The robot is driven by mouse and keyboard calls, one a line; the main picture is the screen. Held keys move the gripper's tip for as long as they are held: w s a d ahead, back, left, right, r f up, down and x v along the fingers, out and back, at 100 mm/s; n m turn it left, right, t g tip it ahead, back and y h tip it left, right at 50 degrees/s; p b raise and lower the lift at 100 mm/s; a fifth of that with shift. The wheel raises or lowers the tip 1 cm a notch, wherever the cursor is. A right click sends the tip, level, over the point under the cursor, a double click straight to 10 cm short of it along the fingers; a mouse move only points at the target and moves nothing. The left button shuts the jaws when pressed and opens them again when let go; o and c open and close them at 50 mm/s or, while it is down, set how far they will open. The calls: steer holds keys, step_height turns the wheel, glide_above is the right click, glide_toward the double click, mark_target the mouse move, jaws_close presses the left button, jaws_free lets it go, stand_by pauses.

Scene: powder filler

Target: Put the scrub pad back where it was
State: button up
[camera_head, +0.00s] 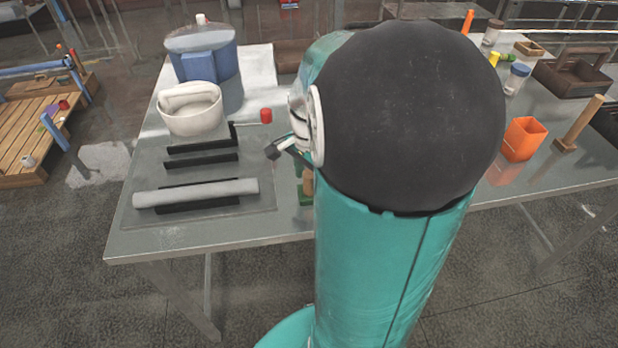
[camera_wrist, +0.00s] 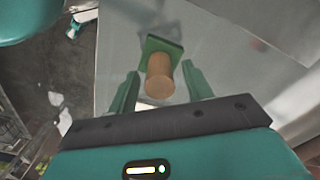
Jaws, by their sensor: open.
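The scrub pad (camera_wrist: 160,77) has a round wooden handle on a square green base. In the wrist view it stands on the grey tabletop with its handle towards me. My gripper (camera_wrist: 159,88) is open, with one green finger on each side of the handle. I see gaps between the handle and both fingers. In the head view a small part of the scrub pad (camera_head: 307,184) shows at the left edge of my arm. My arm hides the rest of it and most of my gripper.
Left on the grey table (camera_head: 160,240) are a grey roller (camera_head: 196,193), black bars (camera_head: 201,161), a white pot (camera_head: 190,110), a blue container (camera_head: 206,64) and a red-knobbed crank (camera_head: 265,116). An orange cup (camera_head: 522,139) and a wooden post (camera_head: 580,122) stand right.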

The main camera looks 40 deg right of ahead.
step_height(320, 180, up, 11)
steer(key=s+a+r+n+t, duration=0.1)
steer(key=s+a+n+t, duration=0.1)
steer(key=a+n, duration=0.7)
steer(key=s+a+r+n+t, duration=0.1)
steer(key=s+a+n+t, duration=0.1)
steer(key=a+n, duration=0.7)
steer(key=a+t, duration=0.1)
steer(key=a, duration=0.4)
steer(key=shift+s+t, duration=0.3)
